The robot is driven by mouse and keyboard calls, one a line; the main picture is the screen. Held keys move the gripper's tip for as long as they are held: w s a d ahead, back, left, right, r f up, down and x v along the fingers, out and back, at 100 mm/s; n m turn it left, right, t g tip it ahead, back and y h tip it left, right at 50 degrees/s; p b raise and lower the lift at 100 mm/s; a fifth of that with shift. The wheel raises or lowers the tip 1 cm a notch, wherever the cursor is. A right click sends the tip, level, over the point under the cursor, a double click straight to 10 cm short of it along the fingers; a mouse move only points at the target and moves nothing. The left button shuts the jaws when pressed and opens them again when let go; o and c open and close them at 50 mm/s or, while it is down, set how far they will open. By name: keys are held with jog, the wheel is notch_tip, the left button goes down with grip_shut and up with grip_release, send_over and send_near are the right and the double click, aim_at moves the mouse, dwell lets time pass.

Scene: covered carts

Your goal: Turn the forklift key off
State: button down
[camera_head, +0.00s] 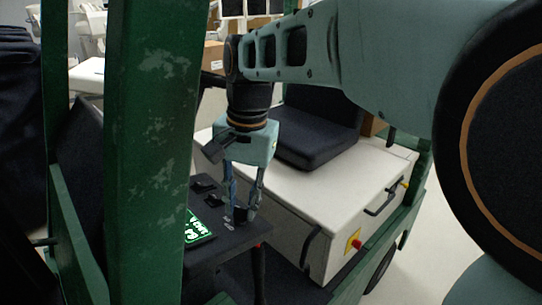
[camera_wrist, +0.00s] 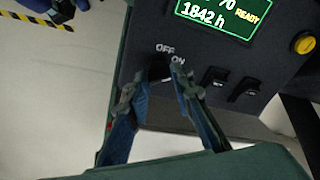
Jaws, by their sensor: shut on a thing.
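The forklift's dark control panel (camera_wrist: 140,50) fills the upper part of the wrist view. The key (camera_wrist: 160,73) is a small dark piece just under the white OFF and ON labels, mostly hidden between my fingertips. My gripper (camera_wrist: 161,80) is shut on it, one finger on each side. The key's exact angle is hard to make out. In the head view my gripper (camera_head: 240,212) points down onto the near end of the panel (camera_head: 222,242), with the key a dark spot between the fingers.
A green-lit display (camera_wrist: 218,16) reads 1842 h and READY. Two black switches (camera_wrist: 228,85) and a yellow button (camera_wrist: 304,43) sit right of the key. A green post (camera_head: 150,150) stands left of my arm. A black seat (camera_head: 312,130) rests on the pale body behind.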

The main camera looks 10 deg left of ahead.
jog(key=n+y+b, duration=0.1)
jog(key=n, duration=0.5)
jog(key=shift+d, duration=0.15)
jog(key=shift+n+g+y+b, duration=0.35)
jog(key=shift+n+y, duration=0.15)
jog(key=shift+n, duration=2.2)
jog(key=c, duration=1.7)
grip_release()
jog(key=v, duration=1.2)
